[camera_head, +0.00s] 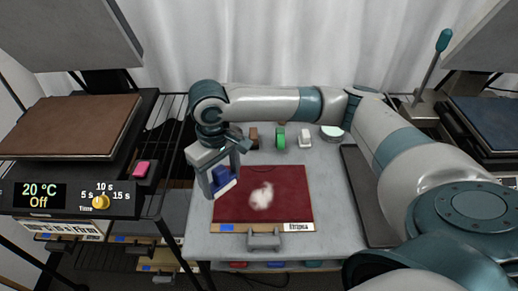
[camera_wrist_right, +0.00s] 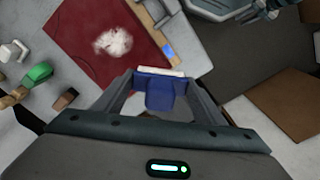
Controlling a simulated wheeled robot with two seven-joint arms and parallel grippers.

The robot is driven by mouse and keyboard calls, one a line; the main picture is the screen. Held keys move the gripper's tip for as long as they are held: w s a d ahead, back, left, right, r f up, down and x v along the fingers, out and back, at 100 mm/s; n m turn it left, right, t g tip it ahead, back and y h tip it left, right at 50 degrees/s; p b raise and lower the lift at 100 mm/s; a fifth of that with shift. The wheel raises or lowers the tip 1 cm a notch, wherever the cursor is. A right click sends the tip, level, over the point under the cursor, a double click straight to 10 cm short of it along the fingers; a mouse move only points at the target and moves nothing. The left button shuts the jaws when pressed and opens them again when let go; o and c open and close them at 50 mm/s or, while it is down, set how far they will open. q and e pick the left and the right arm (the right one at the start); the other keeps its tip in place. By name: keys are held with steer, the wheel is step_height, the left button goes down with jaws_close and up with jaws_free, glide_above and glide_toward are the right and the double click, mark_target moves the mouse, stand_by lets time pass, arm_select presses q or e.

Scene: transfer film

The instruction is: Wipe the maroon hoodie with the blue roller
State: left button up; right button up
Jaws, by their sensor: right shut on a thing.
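The maroon hoodie (camera_head: 290,185) lies folded flat on a board in the middle of the grey table. A whitish fuzzy patch (camera_head: 261,196) sits near its centre; it also shows in the right wrist view (camera_wrist_right: 113,42). My right gripper (camera_head: 222,184) is shut on the blue roller (camera_head: 221,176), whose white head faces the hoodie's left edge. In the right wrist view the blue roller (camera_wrist_right: 160,92) sits between the fingers. I cannot tell whether its head touches the cloth. My left gripper is not in view.
A brown, a green (camera_head: 279,139) and a white roller, plus a round white-teal item (camera_head: 332,132), stand along the table's back. A heat press with a brown pad (camera_head: 70,127) is at left, another press at right. A dark panel (camera_head: 368,200) lies right of the hoodie.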

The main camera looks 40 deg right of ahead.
steer(key=w+d+f+n+p, duration=0.1)
steer(key=w+d+n+p, duration=0.35)
steer(key=w+p, duration=0.35)
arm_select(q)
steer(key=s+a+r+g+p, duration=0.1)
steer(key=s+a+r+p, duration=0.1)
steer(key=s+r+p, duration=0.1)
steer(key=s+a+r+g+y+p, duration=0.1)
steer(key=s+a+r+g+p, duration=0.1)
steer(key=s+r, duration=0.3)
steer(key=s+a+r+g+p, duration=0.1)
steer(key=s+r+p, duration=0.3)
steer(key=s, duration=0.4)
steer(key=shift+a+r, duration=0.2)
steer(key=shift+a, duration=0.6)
arm_select(e)
steer(key=s+d+f+n, duration=0.1)
steer(key=d+f+n, duration=0.4)
steer(key=d, duration=0.6)
steer(key=shift+s+d+f, duration=0.35)
steer(key=shift+f, duration=0.4)
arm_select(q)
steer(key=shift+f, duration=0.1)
arm_select(e)
steer(key=shift+f, duration=0.15)
